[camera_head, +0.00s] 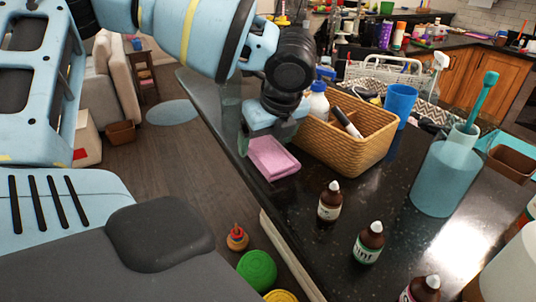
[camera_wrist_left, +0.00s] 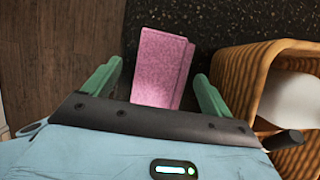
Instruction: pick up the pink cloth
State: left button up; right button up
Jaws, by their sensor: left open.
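The pink cloth (camera_head: 272,158) lies folded on the dark speckled countertop, near its left edge and left of the woven basket. In the left wrist view the cloth (camera_wrist_left: 160,66) lies between the two green fingers. My left gripper (camera_head: 272,138) is right at the cloth in the head view, over its far side. In the left wrist view the left gripper (camera_wrist_left: 158,88) is open, with a finger on each side of the cloth and gaps between. Whether the fingertips touch the counter cannot be told. My right gripper is not in view.
The woven basket (camera_head: 345,150) stands close beside the cloth; its wall shows near the right finger (camera_wrist_left: 262,75). Small brown bottles (camera_head: 329,203) stand toward the front. A blue cup (camera_head: 399,100) and a teal container (camera_head: 445,180) stand further right. The counter drops off to the floor at left.

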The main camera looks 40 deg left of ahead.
pick_arm(q)
jog(key=shift+x, duration=0.8)
pick_arm(e)
jog(key=shift+s+f, duration=0.15)
jog(key=shift+s, duration=0.1)
pick_arm(q)
jog(key=shift+f, duration=0.25)
pick_arm(e)
jog(key=shift+s+f, duration=0.1)
pick_arm(q)
jog(key=shift+c, duration=0.4)
jog(key=c, duration=1)
jog(key=shift+r, duration=0.15)
pick_arm(e)
jog(key=shift+w, duration=0.2)
